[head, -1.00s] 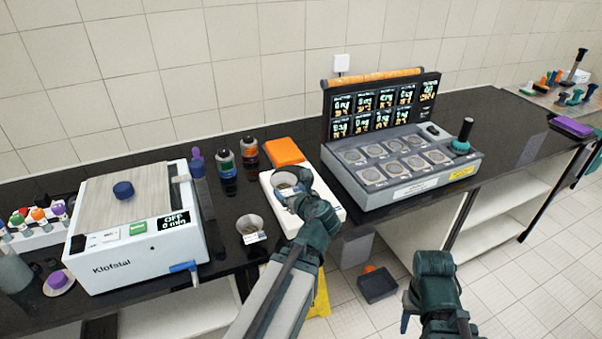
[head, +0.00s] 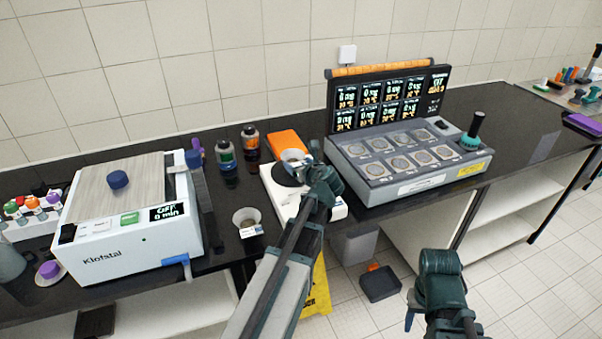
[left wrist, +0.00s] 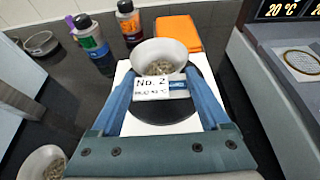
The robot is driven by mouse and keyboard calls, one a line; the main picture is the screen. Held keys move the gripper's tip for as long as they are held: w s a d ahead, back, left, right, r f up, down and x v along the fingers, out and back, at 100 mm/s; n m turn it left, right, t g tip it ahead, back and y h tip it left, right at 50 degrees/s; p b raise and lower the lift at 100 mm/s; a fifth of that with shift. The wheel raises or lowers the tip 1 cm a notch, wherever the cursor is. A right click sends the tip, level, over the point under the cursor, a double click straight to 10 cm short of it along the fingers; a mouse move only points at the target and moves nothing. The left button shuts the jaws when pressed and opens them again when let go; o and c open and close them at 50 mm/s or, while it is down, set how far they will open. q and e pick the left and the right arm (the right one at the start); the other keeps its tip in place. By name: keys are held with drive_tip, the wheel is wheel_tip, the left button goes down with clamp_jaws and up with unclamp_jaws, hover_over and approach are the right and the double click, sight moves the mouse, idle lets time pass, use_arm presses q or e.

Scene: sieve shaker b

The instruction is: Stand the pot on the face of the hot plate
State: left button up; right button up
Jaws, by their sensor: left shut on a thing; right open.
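The pot (head: 293,156) is a small white, cone-sided bowl with grey-brown grains inside. In the left wrist view the pot (left wrist: 160,58) carries a "No. 2" label. My left gripper (head: 307,171) is shut on it; the blue fingers (left wrist: 160,84) close on its near side. The hot plate (head: 338,209) is a white slab with a round black face (head: 283,175). The pot is over the far part of that black face (left wrist: 165,113); I cannot tell whether it touches. My right gripper (head: 438,305) is open and empty, low in front of the bench.
A second pot (head: 246,222) stands left of the hot plate. Two dark bottles (head: 250,143) and an orange block (head: 287,143) stand behind. The Klofstal box (head: 130,220) is at left; a grey multi-station unit with screens (head: 410,170) stands close on the right.

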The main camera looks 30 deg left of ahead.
use_arm(q)
drive_tip(key=shift+f+b, duration=0.4)
drive_tip(key=shift+f, duration=0.6)
drive_tip(key=shift+d, duration=0.1)
use_arm(e)
drive_tip(key=shift+w+d+f, duration=0.1)
drive_tip(key=shift+d+f, duration=0.2)
drive_tip(key=shift+f, duration=0.55)
use_arm(q)
drive_tip(key=o, duration=1.2)
drive_tip(key=shift+o, duration=0.2)
use_arm(e)
drive_tip(key=shift+f, duration=0.15)
